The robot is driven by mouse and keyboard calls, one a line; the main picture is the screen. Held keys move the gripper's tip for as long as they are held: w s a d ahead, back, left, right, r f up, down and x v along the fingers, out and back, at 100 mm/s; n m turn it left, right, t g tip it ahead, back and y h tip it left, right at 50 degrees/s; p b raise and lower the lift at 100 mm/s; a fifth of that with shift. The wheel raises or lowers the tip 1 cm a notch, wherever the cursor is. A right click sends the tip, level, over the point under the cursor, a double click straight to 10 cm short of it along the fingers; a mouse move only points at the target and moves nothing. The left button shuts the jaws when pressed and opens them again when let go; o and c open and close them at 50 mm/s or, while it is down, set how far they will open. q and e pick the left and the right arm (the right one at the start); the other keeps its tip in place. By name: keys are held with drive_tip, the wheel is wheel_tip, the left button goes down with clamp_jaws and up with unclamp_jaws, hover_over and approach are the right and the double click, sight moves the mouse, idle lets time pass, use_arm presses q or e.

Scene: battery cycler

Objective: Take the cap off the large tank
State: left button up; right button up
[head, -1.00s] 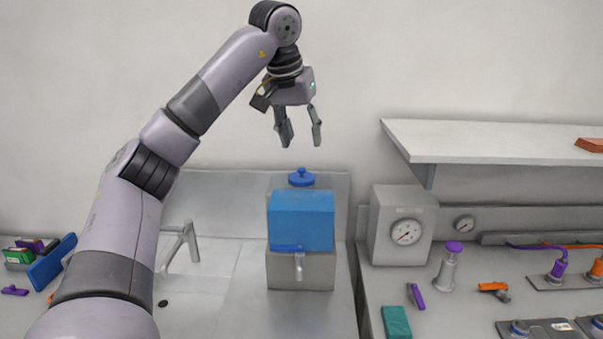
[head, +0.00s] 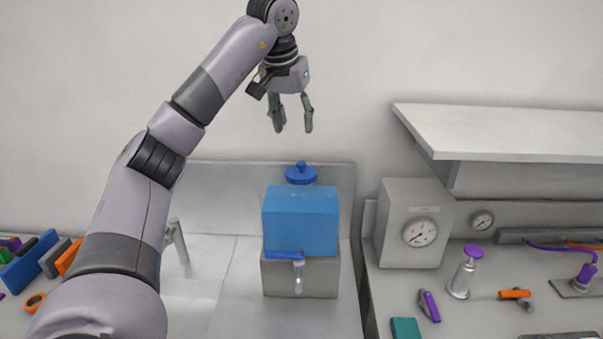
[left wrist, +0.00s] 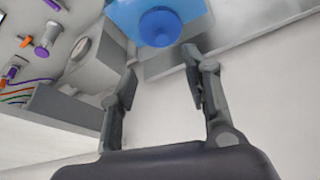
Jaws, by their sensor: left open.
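The large tank (head: 300,220) is a blue translucent box on a grey base, with a tap at its front, in the middle of the head view. Its blue round cap (head: 301,174) with a knob sits on top. My left gripper (head: 293,131) is open and empty, pointing down above the cap and apart from it. In the left wrist view the cap (left wrist: 160,27) shows at the top, beyond the open fingers (left wrist: 160,85). My right gripper is not in view.
A grey gauge box (head: 410,240) stands right of the tank, under a wall shelf (head: 510,135). A silver purple-topped bottle (head: 465,272) stands on the right counter. A metal faucet (head: 177,240) is left of the tank. The air around the cap is clear.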

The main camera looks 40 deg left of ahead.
use_arm(q)
drive_tip(key=p, duration=0.2)
hover_over(301, 163)
drive_tip(key=s, duration=0.2)
drive_tip(key=f, duration=0.6)
drive_tip(key=shift+s+d+f, duration=0.1)
drive_tip(key=shift+d+f, duration=0.05)
drive_tip(key=shift+d, duration=0.2)
drive_tip(key=shift+f, duration=0.65)
drive_tip(key=p+x, duration=0.2)
drive_tip(key=x, duration=0.1)
drive_tip(key=shift+f, duration=0.3)
drive_tip(key=shift+w+a+f, duration=0.1)
drive_tip(key=shift+w+f, duration=0.15)
drive_tip(key=shift+f, duration=0.2)
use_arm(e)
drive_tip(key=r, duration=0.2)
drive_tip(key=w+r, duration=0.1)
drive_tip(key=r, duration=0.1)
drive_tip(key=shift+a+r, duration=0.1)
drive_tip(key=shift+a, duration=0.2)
